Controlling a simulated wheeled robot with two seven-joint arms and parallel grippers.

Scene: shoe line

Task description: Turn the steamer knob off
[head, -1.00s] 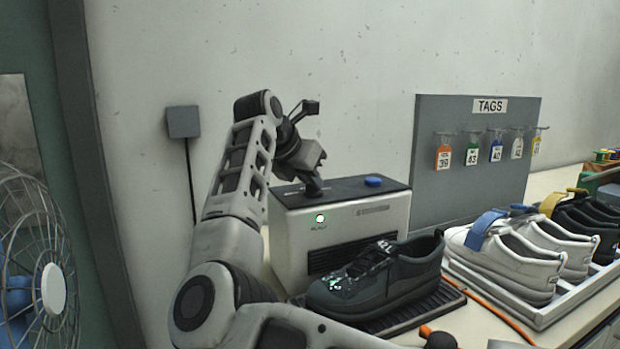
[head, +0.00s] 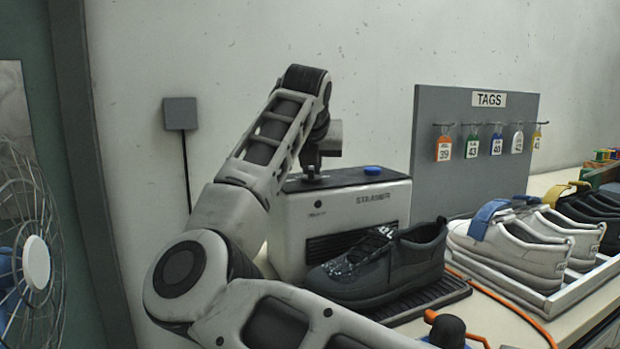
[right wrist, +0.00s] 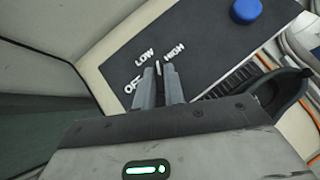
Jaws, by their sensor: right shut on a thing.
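The steamer (head: 345,215) is a pale box with a dark top, a blue button (head: 372,170) and a front grille. In the right wrist view its dark top panel (right wrist: 205,55) carries the white words OFF, LOW and HIGH. My right gripper (head: 311,175) points down onto the left part of this top. In the right wrist view its fingers (right wrist: 160,88) are shut on the knob (right wrist: 158,67), mostly hidden between them. A white pointer line shows between LOW and HIGH. My left gripper is not in view.
A dark shoe (head: 375,268) with pale specks stands on a black ribbed mat (head: 440,297) before the steamer. White shoes (head: 510,250) stand in a white rack to the right. A grey TAGS board (head: 470,185) is behind. A fan (head: 35,262) is at the left.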

